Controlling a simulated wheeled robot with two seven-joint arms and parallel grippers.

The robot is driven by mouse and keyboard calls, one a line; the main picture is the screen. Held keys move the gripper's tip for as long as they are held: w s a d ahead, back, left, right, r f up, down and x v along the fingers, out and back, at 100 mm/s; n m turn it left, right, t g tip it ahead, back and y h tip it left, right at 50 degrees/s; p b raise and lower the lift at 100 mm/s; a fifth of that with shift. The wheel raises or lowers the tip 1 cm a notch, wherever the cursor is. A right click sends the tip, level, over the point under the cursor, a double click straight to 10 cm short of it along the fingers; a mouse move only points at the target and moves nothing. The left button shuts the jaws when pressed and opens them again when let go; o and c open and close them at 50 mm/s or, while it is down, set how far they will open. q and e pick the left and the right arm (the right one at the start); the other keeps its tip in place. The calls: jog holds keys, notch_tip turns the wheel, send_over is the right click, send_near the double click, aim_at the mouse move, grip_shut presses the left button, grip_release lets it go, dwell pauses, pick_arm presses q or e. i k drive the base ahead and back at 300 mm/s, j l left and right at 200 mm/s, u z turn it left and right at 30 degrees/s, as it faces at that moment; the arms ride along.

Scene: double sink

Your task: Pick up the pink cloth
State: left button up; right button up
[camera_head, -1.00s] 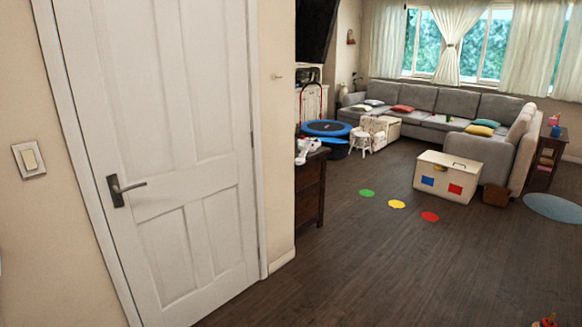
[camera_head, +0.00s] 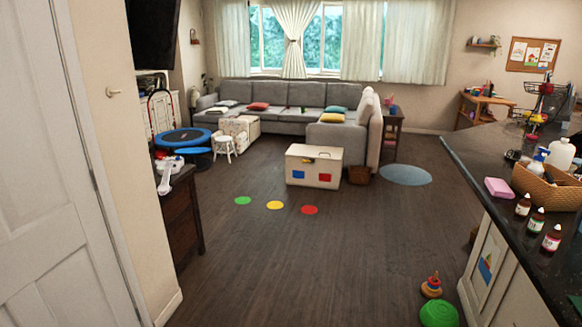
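A small pink block-like item (camera_head: 498,188) lies on the dark counter at the right, near its left edge. Neither of my grippers shows in the head view.
Small bottles (camera_head: 537,220) and a wicker basket (camera_head: 548,187) stand beside the pink item on the dark counter (camera_head: 470,155). A green ball (camera_head: 438,313) and a stacking toy (camera_head: 432,286) lie on the floor by the cabinet.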

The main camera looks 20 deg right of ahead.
aim_at(497, 187)
jog(key=i+z, duration=0.2)
jog(key=z, duration=0.3)
jog(key=i+z, duration=0.25)
jog(key=z, duration=0.2)
jog(key=i+j+z, duration=0.1)
jog(key=z, duration=0.4)
jog(key=i+j+z, duration=0.2)
jog(key=z, duration=0.25)
jog(key=i+j, duration=0.05)
jog(key=i, duration=0.05)
